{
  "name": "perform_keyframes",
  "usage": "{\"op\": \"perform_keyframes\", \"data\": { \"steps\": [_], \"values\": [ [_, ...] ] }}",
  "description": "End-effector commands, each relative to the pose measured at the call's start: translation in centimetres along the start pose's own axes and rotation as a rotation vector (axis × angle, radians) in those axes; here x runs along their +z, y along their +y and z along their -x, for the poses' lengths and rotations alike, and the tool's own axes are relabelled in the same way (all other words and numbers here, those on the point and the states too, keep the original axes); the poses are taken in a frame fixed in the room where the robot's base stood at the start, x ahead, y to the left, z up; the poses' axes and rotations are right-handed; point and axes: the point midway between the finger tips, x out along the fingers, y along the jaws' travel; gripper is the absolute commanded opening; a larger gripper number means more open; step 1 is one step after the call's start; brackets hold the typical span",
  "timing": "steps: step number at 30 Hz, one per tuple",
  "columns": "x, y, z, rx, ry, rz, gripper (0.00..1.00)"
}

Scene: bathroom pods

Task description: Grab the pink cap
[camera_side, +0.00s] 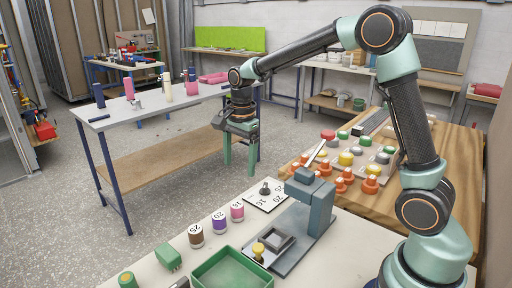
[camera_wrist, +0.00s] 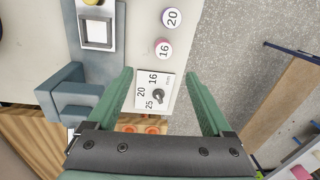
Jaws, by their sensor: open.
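The pink cap (camera_side: 237,212), marked 16, stands upright at the edge of the pale bench in the side view, at the right end of a short row. It also shows in the wrist view (camera_wrist: 164,49), just beyond my fingertips. My gripper (camera_side: 240,172) is open and empty, with its fingers pointing down, above and behind the row in the side view. In the wrist view my two green fingers (camera_wrist: 159,77) are spread wide, with the number plate (camera_wrist: 145,101) between them in the picture.
A purple cap (camera_side: 219,222) and a brown cap (camera_side: 195,237) stand beside the pink one. The number plate (camera_side: 257,203) with a black knob lies to its right. A blue-grey press (camera_side: 318,213) stands farther right. A green tray (camera_side: 207,284) is in front.

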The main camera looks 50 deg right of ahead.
Motion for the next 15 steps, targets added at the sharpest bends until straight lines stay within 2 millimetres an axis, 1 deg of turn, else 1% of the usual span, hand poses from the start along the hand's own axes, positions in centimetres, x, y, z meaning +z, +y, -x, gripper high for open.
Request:
{"op": "perform_keyframes", "data": {
  "steps": [1,3,6,11,15],
  "values": [
    [-0.2,-0.5,-1.2,0.023,-0.002,-0.063,0.84],
    [-0.3,-1.1,-2.4,0.045,-0.002,-0.144,0.84],
    [-0.5,-1.6,-3.5,0.065,0.000,-0.223,0.84],
    [-0.6,-1.8,-4.7,0.077,0.002,-0.270,0.84],
    [-0.6,-1.5,-6.9,0.079,0.002,-0.271,0.84]
  ]
}}
